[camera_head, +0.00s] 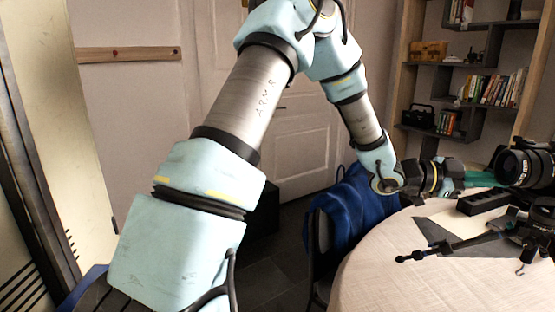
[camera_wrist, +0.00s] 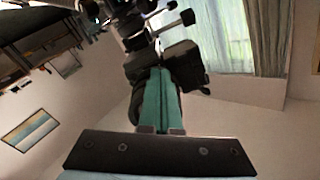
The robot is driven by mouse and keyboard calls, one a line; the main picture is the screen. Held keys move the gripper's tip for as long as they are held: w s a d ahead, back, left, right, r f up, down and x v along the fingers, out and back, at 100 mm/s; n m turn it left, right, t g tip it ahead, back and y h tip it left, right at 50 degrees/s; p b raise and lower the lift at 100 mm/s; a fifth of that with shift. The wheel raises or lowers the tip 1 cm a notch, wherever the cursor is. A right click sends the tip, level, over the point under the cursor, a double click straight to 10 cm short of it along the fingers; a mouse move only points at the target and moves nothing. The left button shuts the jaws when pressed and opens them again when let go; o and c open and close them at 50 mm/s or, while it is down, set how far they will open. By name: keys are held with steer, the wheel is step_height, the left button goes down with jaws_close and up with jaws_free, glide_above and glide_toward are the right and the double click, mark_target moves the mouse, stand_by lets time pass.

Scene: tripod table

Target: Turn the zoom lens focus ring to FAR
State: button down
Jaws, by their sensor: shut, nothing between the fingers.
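The black zoom lens (camera_head: 522,167) is on a dark camera at the right edge of the head view, above the round table. The camera body is cut off by the frame. My gripper (camera_head: 490,178) has green fingers pointing right, with their tips close to the lens's left side. In the wrist view my gripper (camera_wrist: 160,75) is shut and empty, with the dark camera and lens (camera_wrist: 182,66) just beyond and around the fingertips. I cannot tell whether they touch. The focus ring's markings are too small to read.
The round table (camera_head: 385,270) holds a black slotted tray (camera_head: 484,200) and a tripod (camera_head: 460,245) with a leg or handle reaching left. A chair with blue cloth (camera_head: 345,215) stands against the table's left side. Bookshelves (camera_head: 465,65) stand behind.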

steer(key=shift+s+b, duration=0.35)
steer(key=shift+b, duration=0.1)
steer(key=shift+f, duration=0.1)
steer(key=v, duration=0.6)
steer(key=shift+w+f, duration=0.2)
steer(key=shift+f, duration=0.2)
